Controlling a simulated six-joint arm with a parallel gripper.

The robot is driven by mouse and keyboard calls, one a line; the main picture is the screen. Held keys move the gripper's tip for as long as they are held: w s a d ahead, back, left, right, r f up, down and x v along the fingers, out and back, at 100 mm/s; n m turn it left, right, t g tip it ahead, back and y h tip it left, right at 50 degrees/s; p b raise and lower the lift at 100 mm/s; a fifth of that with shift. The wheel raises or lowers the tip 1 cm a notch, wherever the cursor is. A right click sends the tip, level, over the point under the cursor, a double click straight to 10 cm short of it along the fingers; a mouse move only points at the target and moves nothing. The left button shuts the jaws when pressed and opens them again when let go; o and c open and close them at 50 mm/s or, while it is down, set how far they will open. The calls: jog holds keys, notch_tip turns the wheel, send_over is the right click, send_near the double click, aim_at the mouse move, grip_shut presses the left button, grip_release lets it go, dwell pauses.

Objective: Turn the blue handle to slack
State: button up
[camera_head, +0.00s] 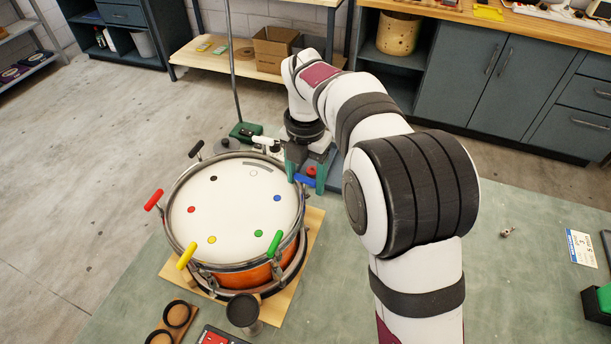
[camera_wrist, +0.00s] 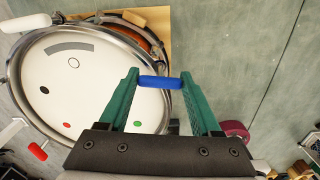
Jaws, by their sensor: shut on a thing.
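The blue handle (camera_head: 305,180) is at the right rim of the drum (camera_head: 240,205). In the wrist view the blue handle (camera_wrist: 160,83) lies crosswise between the green fingertips of my gripper (camera_wrist: 160,80), one at each end. My gripper (camera_head: 308,176) reaches down over the handle in the head view and is shut on it. The drum has a white head with coloured dots, a blue one (camera_head: 277,198) among them, and a grey arc mark (camera_head: 258,166) near its far edge. The handle's foot on the rim is hidden.
Other handles stand around the rim: red (camera_head: 153,200), yellow (camera_head: 186,256), green (camera_head: 273,243), black (camera_head: 195,148) and white (camera_head: 262,140). A dark cup (camera_head: 243,310) and black rings (camera_head: 177,315) lie in front. The green mat (camera_head: 520,265) at right is mostly bare.

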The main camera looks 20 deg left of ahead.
jog(key=shift+r+n, duration=0.1)
jog(key=shift+n, duration=0.5)
jog(key=o, duration=1.4)
